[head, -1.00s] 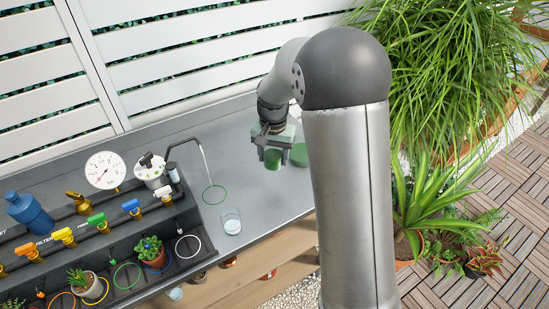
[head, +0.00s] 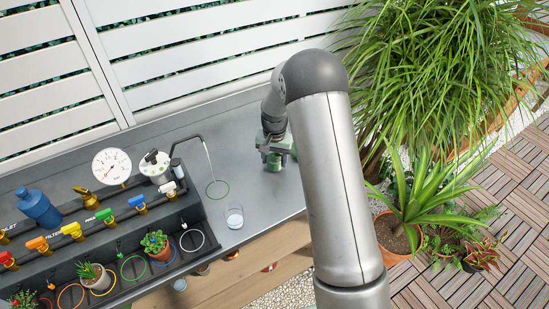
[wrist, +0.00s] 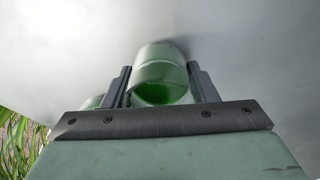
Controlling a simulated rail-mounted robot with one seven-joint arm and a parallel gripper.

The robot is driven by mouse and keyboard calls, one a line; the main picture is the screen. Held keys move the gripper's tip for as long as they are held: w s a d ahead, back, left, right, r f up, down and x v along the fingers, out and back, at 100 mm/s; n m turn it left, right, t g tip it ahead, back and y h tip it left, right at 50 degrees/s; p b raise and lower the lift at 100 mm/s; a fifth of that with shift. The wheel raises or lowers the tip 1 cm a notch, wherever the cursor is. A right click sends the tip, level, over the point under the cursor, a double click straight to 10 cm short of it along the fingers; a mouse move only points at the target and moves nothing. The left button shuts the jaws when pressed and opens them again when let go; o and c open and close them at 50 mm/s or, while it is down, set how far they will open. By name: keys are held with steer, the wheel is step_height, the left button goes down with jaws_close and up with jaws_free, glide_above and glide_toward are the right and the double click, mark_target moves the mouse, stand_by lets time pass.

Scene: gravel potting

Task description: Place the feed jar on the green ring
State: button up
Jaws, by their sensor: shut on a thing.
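My gripper (head: 274,152) is over the right part of the grey counter, shut on a green jar (head: 274,163). In the wrist view the jar (wrist: 162,72) sits upright between the two fingers (wrist: 160,88); I cannot tell whether its base touches the counter. Another green ring (head: 133,268) lies in the dark tray at the front left.
A pressure gauge (head: 112,166), coloured valves and a blue bottle (head: 39,207) fill the left. The counter between gripper and ring is clear.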

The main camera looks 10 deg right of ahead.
steer(key=shift+f, duration=0.2)
steer(key=o, duration=1.1)
steer(key=shift+r, duration=0.1)
step_height(320, 180, up, 12)
steer(key=b, duration=0.2)
steer(key=s+r+n, duration=0.1)
steer(key=s+r, duration=0.1)
steer(key=s, duration=0.6)
steer(key=s+r+n, duration=0.1)
steer(key=s+r, duration=0.2)
steer(key=s, duration=0.6)
steer(key=s+r+n, duration=0.2)
steer(key=s, duration=0.7)
steer(key=shift+a+r+t, duration=0.15)
steer(key=shift+t, duration=0.15)
steer(key=shift+o, duration=0.6)
steer(key=s+f+n, duration=0.1)
steer(key=s+f, duration=0.1)
steer(key=s, duration=0.6)
steer(key=shift+n, duration=0.3)
